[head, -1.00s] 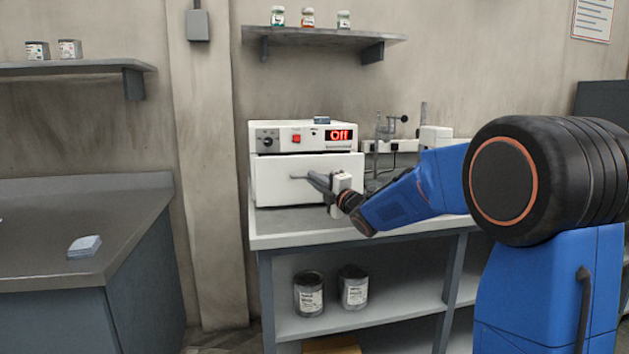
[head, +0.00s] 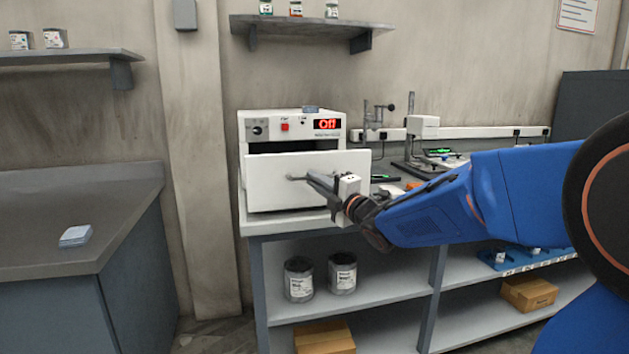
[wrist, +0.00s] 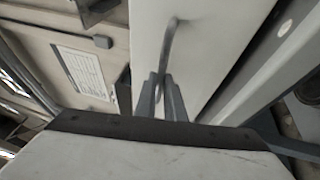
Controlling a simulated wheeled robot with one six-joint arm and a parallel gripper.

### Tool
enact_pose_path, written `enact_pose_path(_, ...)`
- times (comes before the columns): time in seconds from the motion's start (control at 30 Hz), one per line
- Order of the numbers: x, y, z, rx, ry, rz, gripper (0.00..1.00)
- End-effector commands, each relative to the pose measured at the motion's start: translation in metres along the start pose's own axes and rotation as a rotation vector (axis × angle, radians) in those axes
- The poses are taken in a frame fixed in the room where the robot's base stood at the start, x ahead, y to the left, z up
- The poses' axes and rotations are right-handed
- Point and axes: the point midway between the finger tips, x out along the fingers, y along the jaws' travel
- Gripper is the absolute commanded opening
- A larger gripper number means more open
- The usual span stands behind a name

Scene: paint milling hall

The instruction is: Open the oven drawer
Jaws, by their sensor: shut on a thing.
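The white oven (head: 290,128) stands on the workbench, with a red "Off" display and a red button on its upper panel. Its drawer front (head: 265,195) stands out from the body, with a dark gap above it, so the drawer is partly open. My gripper (head: 310,179) is shut on the grey drawer handle (head: 294,178) in front of the drawer. In the wrist view the curved handle (wrist: 167,50) runs down to my two fingers, with the white drawer front behind it. The drawer's inside is hidden.
The workbench shelf (head: 340,307) below holds two paint cans (head: 299,279). A stand (head: 411,150) and small devices are on the bench to the right. A grey counter (head: 60,205) with a small stack (head: 75,236) is at left. The floor between counter and bench is clear.

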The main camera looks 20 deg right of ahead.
Motion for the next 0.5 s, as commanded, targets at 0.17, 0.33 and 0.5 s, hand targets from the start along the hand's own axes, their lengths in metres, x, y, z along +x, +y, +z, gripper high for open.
enact_pose_path(0.17,-0.0004,-0.0011,0.0002,0.001,-0.001,-0.002,0.00)
enact_pose_path(0.33,-0.0002,-0.0011,0.0003,0.001,-0.001,-0.002,0.21)
enact_pose_path(0.5,-0.0001,-0.0006,0.0002,0.001,-0.001,-0.001,0.28)
